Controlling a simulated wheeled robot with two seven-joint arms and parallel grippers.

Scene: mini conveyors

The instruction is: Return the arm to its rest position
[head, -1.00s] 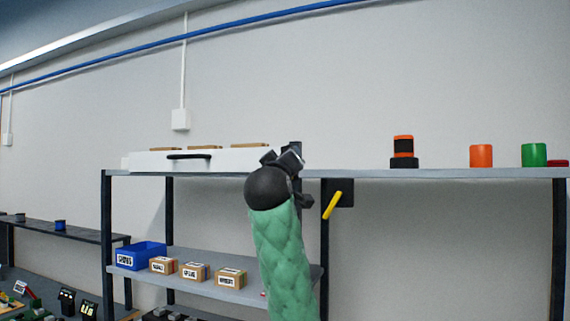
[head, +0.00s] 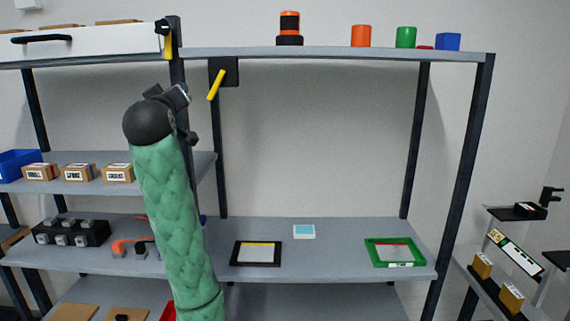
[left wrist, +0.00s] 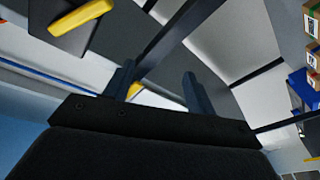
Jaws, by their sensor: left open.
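My left arm, in a green padded sleeve with a black round wrist, rises through the left-middle of the head view. Its gripper (head: 180,97) points up in front of the shelf post and is seen small from behind. In the left wrist view the two dark fingers of the gripper (left wrist: 158,85) stand apart with nothing between them. My right gripper is in neither view.
A yellow lever (head: 215,84) on a black plate hangs just right of the gripper. Shelf units stand ahead, with labelled boxes (head: 79,172) left, a black-framed tray (head: 256,254) and a green tray (head: 395,252). The upper shelf (head: 340,54) holds coloured cylinders.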

